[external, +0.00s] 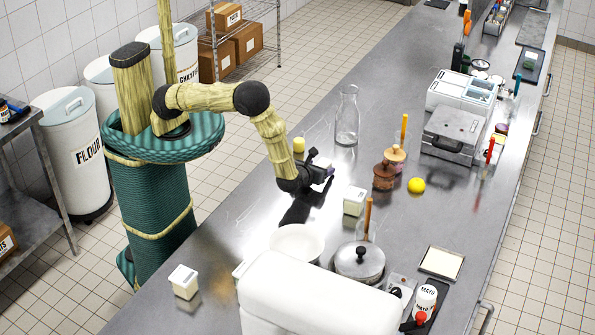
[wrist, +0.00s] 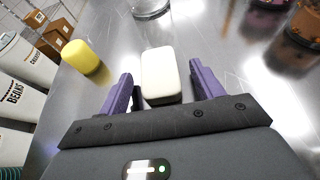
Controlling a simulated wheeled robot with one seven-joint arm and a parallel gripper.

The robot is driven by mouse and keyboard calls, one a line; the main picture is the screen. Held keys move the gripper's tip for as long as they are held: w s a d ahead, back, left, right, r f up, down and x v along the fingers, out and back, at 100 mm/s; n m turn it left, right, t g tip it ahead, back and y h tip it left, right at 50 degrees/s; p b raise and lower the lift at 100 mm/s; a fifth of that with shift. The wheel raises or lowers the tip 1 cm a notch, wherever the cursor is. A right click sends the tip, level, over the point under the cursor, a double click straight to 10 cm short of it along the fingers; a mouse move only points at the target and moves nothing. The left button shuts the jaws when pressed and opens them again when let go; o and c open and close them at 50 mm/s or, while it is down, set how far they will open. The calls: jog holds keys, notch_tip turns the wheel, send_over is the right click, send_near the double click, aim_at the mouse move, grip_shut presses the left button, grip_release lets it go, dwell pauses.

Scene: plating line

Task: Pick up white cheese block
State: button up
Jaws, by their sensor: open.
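The white cheese block (wrist: 159,72) lies on the steel counter in the wrist view, a pale block with rounded edges. My gripper (wrist: 160,82) is open, with one purple finger on each side of the block's near end. Gaps show between the block and both fingers, and its far end reaches beyond the fingertips. In the external view my gripper (external: 326,171) is low over the middle of the counter, and a small white part of the block (external: 321,161) shows beside it. The rest of the block is hidden there by the gripper.
A yellow block (wrist: 83,57) stands left of the cheese. A glass carafe (external: 347,121) stands behind. Brown wooden grinders (external: 384,176) and a yellow ball (external: 416,185) are to the right. A white tub (external: 355,201) and a white bowl (external: 297,242) stand nearer the camera.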

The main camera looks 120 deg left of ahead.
dwell(0.4)
jog(key=c, duration=1.1)
notch_tip(320, 180, up, 10)
jog(key=shift+b, duration=0.9)
